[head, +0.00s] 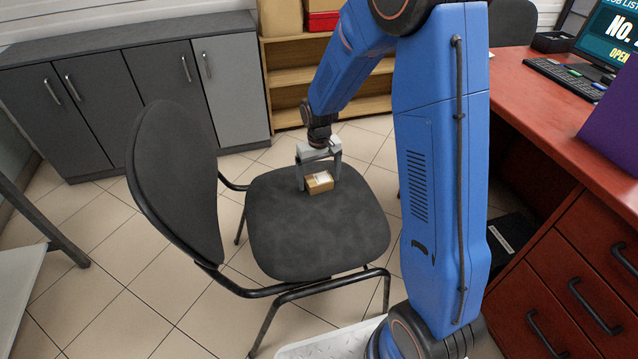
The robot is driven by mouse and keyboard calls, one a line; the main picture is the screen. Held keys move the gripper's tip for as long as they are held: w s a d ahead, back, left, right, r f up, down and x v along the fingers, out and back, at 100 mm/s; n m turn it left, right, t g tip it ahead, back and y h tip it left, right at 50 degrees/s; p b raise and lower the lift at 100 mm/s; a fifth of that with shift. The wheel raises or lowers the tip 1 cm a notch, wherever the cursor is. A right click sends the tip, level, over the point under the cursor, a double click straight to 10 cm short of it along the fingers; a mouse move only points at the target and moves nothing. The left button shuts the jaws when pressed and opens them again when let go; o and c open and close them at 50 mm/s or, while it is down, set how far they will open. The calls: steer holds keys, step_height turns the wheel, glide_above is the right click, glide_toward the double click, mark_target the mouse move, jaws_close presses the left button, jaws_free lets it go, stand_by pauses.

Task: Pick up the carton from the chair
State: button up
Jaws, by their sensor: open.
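The carton (320,184) is a small brown box with a pale label on top. It lies on the dark grey seat of the chair (318,235), near the seat's back edge in the picture. My gripper (319,178) is open and points down at the carton, with one finger at its left and the other behind its right side. I cannot tell whether the fingers touch the carton. My blue arm comes down from the top and covers part of the view to the right of the chair.
The chair's backrest (175,180) rises at the left of the seat. A red desk (560,120) with drawers and a keyboard (563,80) stands at the right. Grey cabinets (130,95) and a wooden shelf (290,80) line the back.

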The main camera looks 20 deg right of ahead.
steer(key=shift+f, duration=0.45)
steer(key=c, duration=1.2)
steer(key=shift+o, duration=0.2)
steer(key=shift+r, duration=0.1)
